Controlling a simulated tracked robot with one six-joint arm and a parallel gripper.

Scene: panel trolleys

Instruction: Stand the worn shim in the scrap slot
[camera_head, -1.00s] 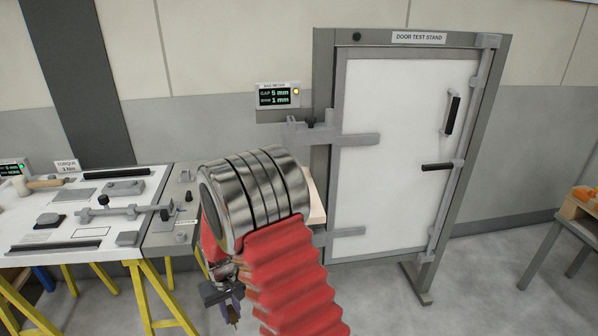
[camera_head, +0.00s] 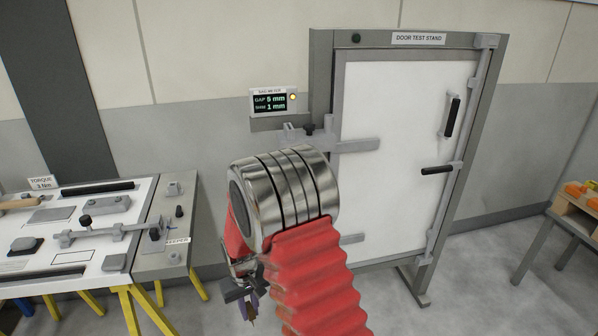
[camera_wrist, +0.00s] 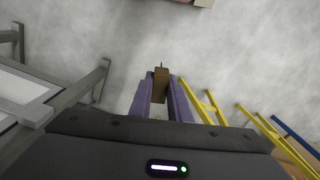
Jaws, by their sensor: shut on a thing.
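My gripper (camera_wrist: 159,103) shows in the wrist view with two purple fingers shut on a small brown block-like piece (camera_wrist: 161,82), which has a thin dark tip. I cannot tell for sure from its shape that it is the worn shim. In the head view my gripper (camera_head: 246,297) hangs low, below the red-sleeved arm, with the held piece only a small blur over the floor. Nothing I can make out is clearly the scrap slot.
The door test stand (camera_head: 404,150) has a closed white door. A gap meter (camera_head: 273,101) reads GAP 5 mm. A bench (camera_head: 60,240) with fixtures stands left. At right a table (camera_head: 560,228) holds a wooden box (camera_head: 578,207) with orange items. Floor between looks clear.

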